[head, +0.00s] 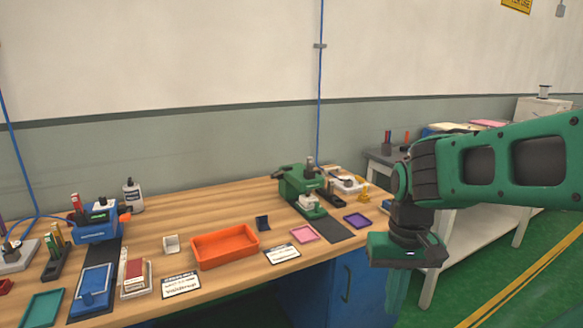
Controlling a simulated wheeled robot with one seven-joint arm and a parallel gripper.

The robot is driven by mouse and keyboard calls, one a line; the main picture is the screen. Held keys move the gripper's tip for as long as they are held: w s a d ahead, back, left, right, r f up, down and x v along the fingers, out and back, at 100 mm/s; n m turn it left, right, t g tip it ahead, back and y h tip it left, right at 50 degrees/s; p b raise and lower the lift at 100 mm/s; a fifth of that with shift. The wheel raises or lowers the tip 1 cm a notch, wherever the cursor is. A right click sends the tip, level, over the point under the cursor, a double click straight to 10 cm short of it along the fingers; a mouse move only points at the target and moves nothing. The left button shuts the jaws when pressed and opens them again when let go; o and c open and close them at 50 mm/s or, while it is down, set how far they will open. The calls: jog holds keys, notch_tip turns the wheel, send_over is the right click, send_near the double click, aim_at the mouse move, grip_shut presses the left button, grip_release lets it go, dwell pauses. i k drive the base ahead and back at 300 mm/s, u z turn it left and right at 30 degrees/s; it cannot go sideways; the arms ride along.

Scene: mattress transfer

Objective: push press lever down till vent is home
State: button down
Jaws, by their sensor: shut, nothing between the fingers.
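A green bench press (299,184) stands at the back right of the wooden workbench. Dark and grey parts stick up from its top, but the lever is too small to tell its position for sure. A small pale piece (307,202) sits at the front of the press, low down. I cannot tell whether it is the vent or how deep it sits. My gripper (396,300) points down in front of the bench's right end, to the right of and nearer than the press. It is shut and empty, apart from the press and lever.
An orange tray (224,262) lies mid-bench. Pink (303,235) and purple (357,220) trays flank a dark mat before the press. A blue device (97,225) is at left, and a blue cabinet (350,292) is under the bench.

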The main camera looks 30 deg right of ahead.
aim_at(273, 176)
jog(key=k, duration=0.95)
jog(key=z, duration=0.7)
jog(key=i, duration=2.45)
jog(key=u, duration=0.65)
